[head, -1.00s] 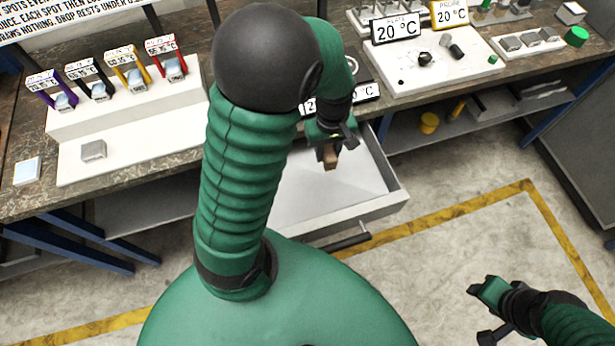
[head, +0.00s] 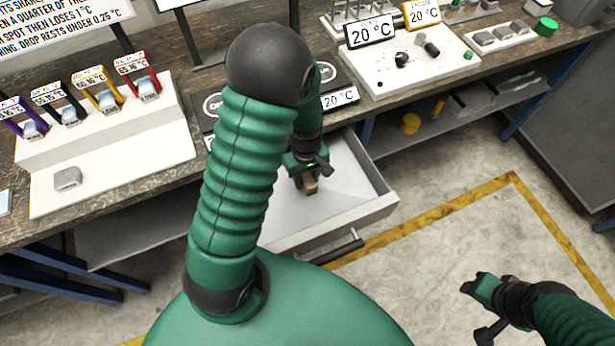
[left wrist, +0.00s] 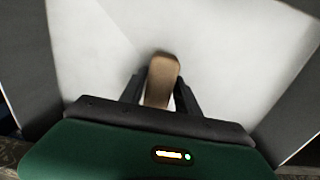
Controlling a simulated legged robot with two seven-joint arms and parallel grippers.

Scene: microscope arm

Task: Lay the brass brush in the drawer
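An open white drawer (head: 358,196) sticks out from under the bench. My left gripper (head: 308,182) is over or inside it, pointing down. It is shut on a brown block-like thing, seemingly the brush's handle (head: 311,187). In the left wrist view the brown handle (left wrist: 162,80) stands between the two dark fingers (left wrist: 161,95), with the pale drawer floor (left wrist: 215,60) beyond. The bristles are hidden, and I cannot tell whether the brush touches the floor. My right gripper (head: 478,290) is away at the lower right, seen from above; its finger gap is unclear.
The drawer's dark handle (head: 338,252) is at its front. On the bench stand a white stepped rack (head: 110,150) with several tagged holders and a white instrument plate (head: 425,70). The floor to the right of the drawer is clear.

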